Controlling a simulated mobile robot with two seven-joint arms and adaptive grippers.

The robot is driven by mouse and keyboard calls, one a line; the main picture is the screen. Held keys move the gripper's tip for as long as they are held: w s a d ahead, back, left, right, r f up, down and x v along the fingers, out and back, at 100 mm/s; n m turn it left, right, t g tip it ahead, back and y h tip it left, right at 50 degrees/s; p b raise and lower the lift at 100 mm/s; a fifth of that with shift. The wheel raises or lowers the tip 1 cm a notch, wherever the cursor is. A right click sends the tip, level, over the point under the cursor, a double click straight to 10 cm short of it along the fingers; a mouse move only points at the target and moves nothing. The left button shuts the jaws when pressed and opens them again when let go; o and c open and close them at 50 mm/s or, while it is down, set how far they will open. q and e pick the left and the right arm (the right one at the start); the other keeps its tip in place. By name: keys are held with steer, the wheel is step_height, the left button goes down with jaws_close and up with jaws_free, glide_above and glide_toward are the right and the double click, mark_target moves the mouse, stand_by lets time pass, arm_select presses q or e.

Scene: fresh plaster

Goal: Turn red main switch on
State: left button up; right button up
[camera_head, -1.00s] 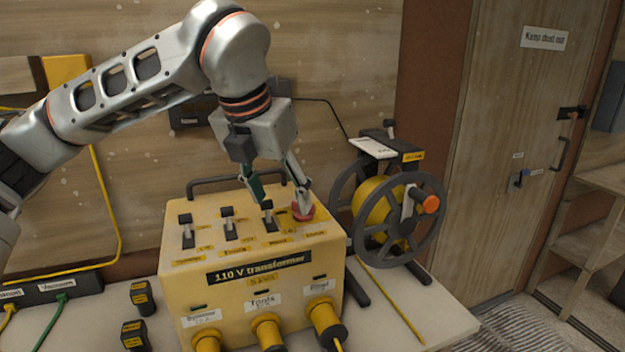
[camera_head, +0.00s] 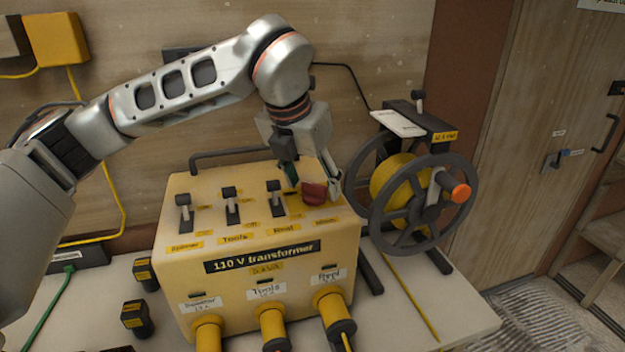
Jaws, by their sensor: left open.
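The red main switch (camera_head: 313,193) is a red knob at the right end of the top panel of the yellow 110 V transformer (camera_head: 185,278). My left gripper (camera_head: 314,190) points down over it, open, with one finger on each side of the knob. Whether the fingers touch the knob I cannot tell. Three black toggle levers stand in a row to its left: one at the far left (camera_head: 184,207), one in the middle (camera_head: 230,197) and one nearest the knob (camera_head: 274,191). My right gripper is not in view.
A cable reel (camera_head: 400,205) with an orange handle stands close to the right of the transformer. A black handle bar (camera_head: 235,153) runs along its back edge. Yellow plugs (camera_head: 272,325) stick out in front. Two small black blocks (camera_head: 136,318) lie to the left.

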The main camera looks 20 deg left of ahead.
arm_select(q)
steer(key=shift+w+f, duration=0.1)
steer(key=shift+f, duration=0.1)
steer(key=shift+c, duration=0.3)
steer(key=c, duration=1)
steer(key=shift+c, duration=0.2)
